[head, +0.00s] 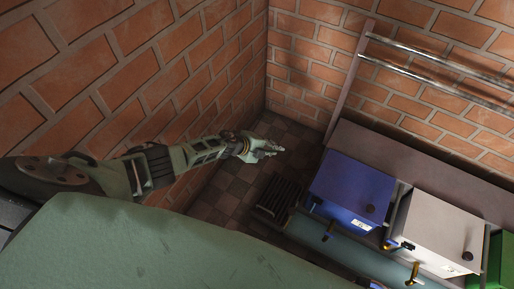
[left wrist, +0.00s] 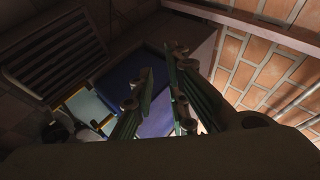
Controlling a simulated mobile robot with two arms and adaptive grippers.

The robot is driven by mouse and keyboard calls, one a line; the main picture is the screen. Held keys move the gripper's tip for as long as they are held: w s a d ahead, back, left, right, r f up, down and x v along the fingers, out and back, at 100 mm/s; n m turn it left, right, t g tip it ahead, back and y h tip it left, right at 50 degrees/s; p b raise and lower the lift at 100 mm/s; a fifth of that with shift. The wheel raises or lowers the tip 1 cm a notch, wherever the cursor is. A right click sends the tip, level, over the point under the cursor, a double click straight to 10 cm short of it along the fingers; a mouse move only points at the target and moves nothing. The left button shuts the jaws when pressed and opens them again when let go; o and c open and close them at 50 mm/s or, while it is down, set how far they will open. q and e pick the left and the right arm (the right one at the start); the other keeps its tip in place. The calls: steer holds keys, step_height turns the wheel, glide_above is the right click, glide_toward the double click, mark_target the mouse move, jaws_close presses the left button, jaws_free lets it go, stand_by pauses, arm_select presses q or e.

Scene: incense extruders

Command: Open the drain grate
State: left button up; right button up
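The drain grate (head: 277,197) is a dark slatted panel low at the floor, left of the blue box. Its slats also show at the upper left of the left wrist view (left wrist: 48,48). I cannot tell whether it lies flush or is tilted. My left gripper (head: 272,150) is above and beyond the grate in the head view, near the brick corner, apart from it. Its fingers (left wrist: 160,82) stand apart in the left wrist view with nothing between them. My right gripper is not in view.
A blue box (head: 350,190) and a white box (head: 438,228) stand on a bench right of the grate, with a green box (head: 498,262) at the edge. Brick walls meet behind my gripper. A metal rail (head: 440,68) runs along the right wall. Tiled floor (head: 232,187) is clear left of the grate.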

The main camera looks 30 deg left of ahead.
arm_select(q)
steer(key=v, duration=1)
steer(key=shift+s+d, duration=0.1)
steer(key=shift+s, duration=0.05)
